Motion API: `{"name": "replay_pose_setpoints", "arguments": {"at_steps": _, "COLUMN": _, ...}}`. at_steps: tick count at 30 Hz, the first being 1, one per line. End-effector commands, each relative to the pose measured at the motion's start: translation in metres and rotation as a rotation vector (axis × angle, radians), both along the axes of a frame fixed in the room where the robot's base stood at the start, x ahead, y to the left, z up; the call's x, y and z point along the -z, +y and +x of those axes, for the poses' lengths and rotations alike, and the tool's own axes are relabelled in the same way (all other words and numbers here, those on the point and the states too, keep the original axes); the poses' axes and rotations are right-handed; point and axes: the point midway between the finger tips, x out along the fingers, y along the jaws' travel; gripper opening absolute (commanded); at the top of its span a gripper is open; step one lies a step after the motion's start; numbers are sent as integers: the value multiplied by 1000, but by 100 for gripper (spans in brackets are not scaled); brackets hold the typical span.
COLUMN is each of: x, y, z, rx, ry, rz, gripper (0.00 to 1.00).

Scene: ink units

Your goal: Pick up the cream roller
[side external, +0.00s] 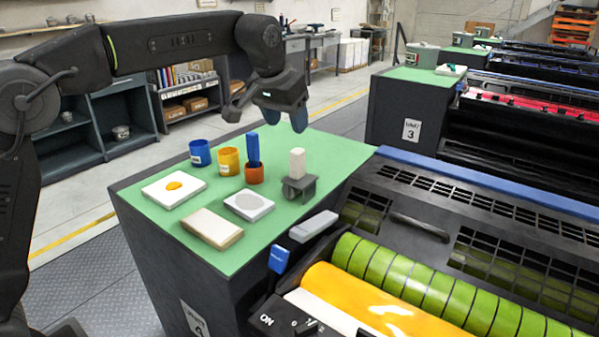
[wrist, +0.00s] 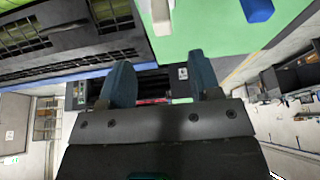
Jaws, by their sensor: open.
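The cream roller (side external: 297,162) looks like an upright cream block standing in a dark holder (side external: 299,188) on the green worktop (side external: 330,155). In the wrist view a cream piece (wrist: 160,14), which looks like the same roller, is cut off by the top edge. My gripper (side external: 267,118) is open and empty, above the back of the worktop, higher than the roller and apart from it. In the wrist view its two blue-grey fingers (wrist: 160,62) are spread with nothing between them. The lower part of the roller is hidden in the holder.
A blue handle (side external: 252,148) stands in an orange-brown cup (side external: 254,174). A yellow pot (side external: 229,161) and blue pot (side external: 200,153) stand to its left. Flat slabs (side external: 212,228) lie in front. The press with green and yellow cylinders (side external: 385,305) adjoins at right.

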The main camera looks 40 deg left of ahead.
Motion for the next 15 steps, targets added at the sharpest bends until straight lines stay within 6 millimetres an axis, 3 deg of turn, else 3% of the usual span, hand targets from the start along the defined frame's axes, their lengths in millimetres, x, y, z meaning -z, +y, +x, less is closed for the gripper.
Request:
{"name": "replay_pose_setpoints", "arguments": {"at_steps": 9, "x": 56, "y": 2, "z": 22, "rx": -1, "ry": 5, "rz": 0, "gripper": 57}}
{"name": "replay_pose_setpoints", "arguments": {"at_steps": 15, "x": 71, "y": 3, "z": 29, "rx": -1, "ry": 1, "rz": 1, "gripper": 57}}
